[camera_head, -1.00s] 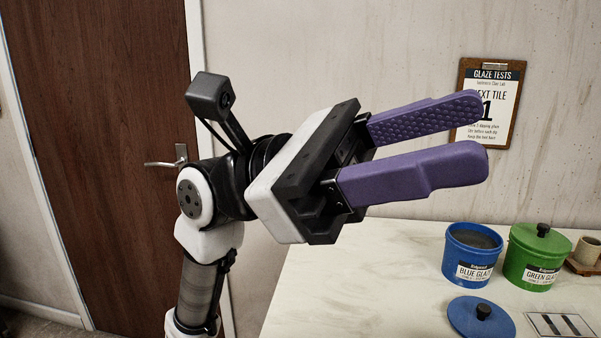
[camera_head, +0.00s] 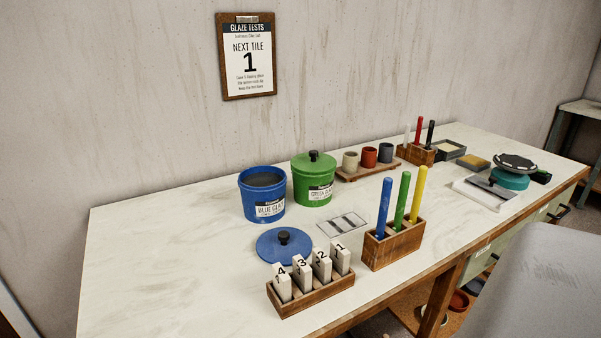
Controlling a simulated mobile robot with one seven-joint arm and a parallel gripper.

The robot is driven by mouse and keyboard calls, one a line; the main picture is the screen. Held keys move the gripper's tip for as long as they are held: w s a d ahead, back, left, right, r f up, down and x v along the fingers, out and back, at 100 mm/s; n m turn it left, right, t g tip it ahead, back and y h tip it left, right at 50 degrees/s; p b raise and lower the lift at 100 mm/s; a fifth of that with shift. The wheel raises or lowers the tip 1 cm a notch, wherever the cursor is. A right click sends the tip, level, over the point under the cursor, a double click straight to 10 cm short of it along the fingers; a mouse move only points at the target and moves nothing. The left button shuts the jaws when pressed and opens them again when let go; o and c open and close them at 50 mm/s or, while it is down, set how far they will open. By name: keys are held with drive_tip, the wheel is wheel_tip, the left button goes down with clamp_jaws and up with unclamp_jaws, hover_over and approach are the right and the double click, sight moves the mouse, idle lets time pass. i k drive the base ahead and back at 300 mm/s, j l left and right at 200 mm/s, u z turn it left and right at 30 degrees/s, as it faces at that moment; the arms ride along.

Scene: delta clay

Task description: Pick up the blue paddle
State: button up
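The blue paddle (camera_head: 384,208) is most likely the blue stick standing upright in a wooden holder (camera_head: 392,246) near the table's front edge. It is the leftmost of three, beside a green stick (camera_head: 402,200) and a yellow stick (camera_head: 418,194). Its lower end is hidden inside the holder. My gripper is not in the picture now, so its state does not show.
An open blue glaze pot (camera_head: 263,200), its lid (camera_head: 284,246), a closed green pot (camera_head: 313,180) and a rack of numbered tiles (camera_head: 311,292) stand around the holder. Cups (camera_head: 369,157) are behind. The table's left part (camera_head: 150,240) is clear.

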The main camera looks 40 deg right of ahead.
sight(388, 183)
drive_tip(key=z, duration=1.6)
